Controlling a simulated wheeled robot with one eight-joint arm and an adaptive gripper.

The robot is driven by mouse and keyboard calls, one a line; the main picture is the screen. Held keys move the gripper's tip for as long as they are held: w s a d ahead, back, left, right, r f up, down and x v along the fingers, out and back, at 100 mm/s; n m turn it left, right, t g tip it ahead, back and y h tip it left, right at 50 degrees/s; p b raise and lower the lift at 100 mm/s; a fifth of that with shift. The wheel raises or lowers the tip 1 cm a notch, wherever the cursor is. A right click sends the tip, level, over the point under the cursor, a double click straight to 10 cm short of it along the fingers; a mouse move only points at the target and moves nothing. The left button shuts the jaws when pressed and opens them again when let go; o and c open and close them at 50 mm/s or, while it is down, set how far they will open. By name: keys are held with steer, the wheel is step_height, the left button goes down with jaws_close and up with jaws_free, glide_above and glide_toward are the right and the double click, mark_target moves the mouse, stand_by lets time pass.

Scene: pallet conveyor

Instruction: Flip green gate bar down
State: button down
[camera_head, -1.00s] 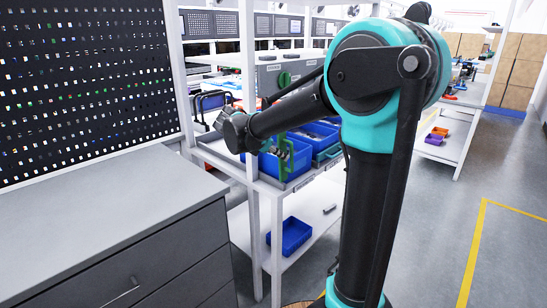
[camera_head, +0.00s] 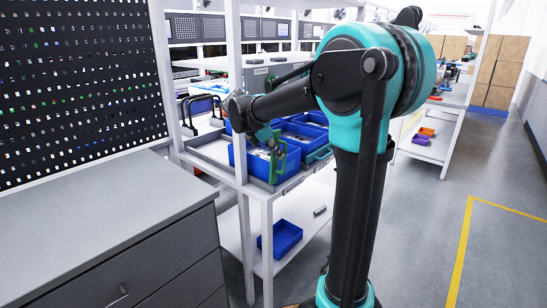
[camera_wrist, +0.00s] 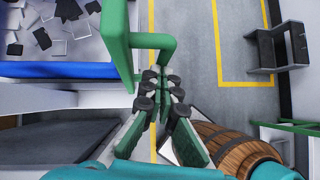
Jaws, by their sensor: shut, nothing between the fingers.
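The green gate bar (camera_head: 275,167) stands upright at the front of a blue bin on the shelf rack. In the wrist view its green frame (camera_wrist: 117,35) bends into a hook-like arm just ahead of my gripper (camera_wrist: 160,80). My gripper is shut and empty, its fingertips beside the lower end of that arm; I cannot tell whether they touch. In the head view my gripper (camera_head: 275,146) is small and partly hidden around the bin front.
A blue bin (camera_head: 238,155) with grey pieces is behind the gate; its rim (camera_wrist: 60,71) shows in the wrist view. A white rack post (camera_head: 240,190) stands close to my arm. A grey cabinet (camera_head: 110,225) is at left. A wooden barrel (camera_wrist: 235,150) shows below.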

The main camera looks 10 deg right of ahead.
steer(key=w+d+f+g+y, duration=0.4)
steer(key=w+d+f+y, duration=0.1)
steer(key=w+d+f, duration=0.5)
steer(key=shift+d+f, duration=0.6)
steer(key=shift+d, duration=0.5)
steer(key=shift+f, duration=0.1)
